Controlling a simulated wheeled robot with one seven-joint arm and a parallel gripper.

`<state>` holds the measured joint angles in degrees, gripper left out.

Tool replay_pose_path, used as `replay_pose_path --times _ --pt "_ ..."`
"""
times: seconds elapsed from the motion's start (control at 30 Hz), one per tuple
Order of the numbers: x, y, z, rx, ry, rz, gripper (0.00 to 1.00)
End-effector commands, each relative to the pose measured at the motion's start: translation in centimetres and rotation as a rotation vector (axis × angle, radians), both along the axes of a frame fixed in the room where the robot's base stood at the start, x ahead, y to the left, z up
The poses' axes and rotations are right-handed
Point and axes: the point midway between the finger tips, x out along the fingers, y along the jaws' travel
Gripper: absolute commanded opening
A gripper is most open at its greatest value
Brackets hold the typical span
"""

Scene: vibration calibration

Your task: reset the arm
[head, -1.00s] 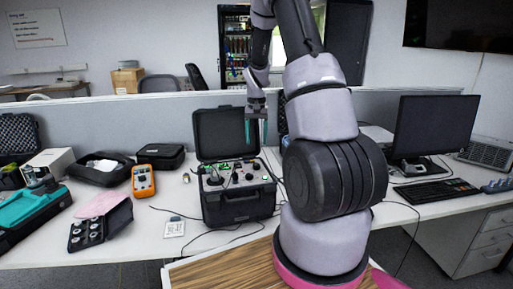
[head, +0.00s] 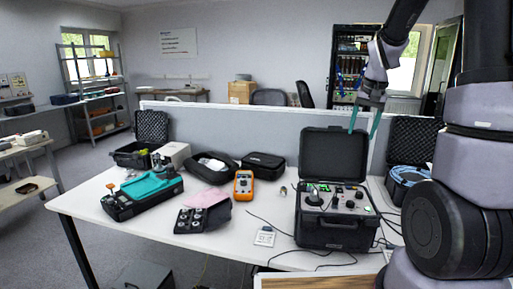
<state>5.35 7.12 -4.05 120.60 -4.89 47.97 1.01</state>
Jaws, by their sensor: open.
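My gripper (head: 364,119) hangs at the upper right in the head view, pointing down. Its two teal fingers are apart and nothing is between them. It is in front of the grey partition, above and behind the right part of the open black calibrator case (head: 335,234). The case stands on the white table with its lid up, and its panel with knobs and lit green spots shows. My arm comes down along the right edge of the view and hides the table there.
On the white table (head: 108,225) are an orange multimeter (head: 243,185), a teal and black tool case (head: 148,195), a black sensor case (head: 203,217), black pouches and a white box. An open case with blue cable (head: 408,174) is at the right. Free floor lies at the left.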

Motion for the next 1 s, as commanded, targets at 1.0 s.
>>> replay_pose_path --times 1.0 --pt "-21.7 9.4 13.4 0.080 -0.420 0.126 0.67"
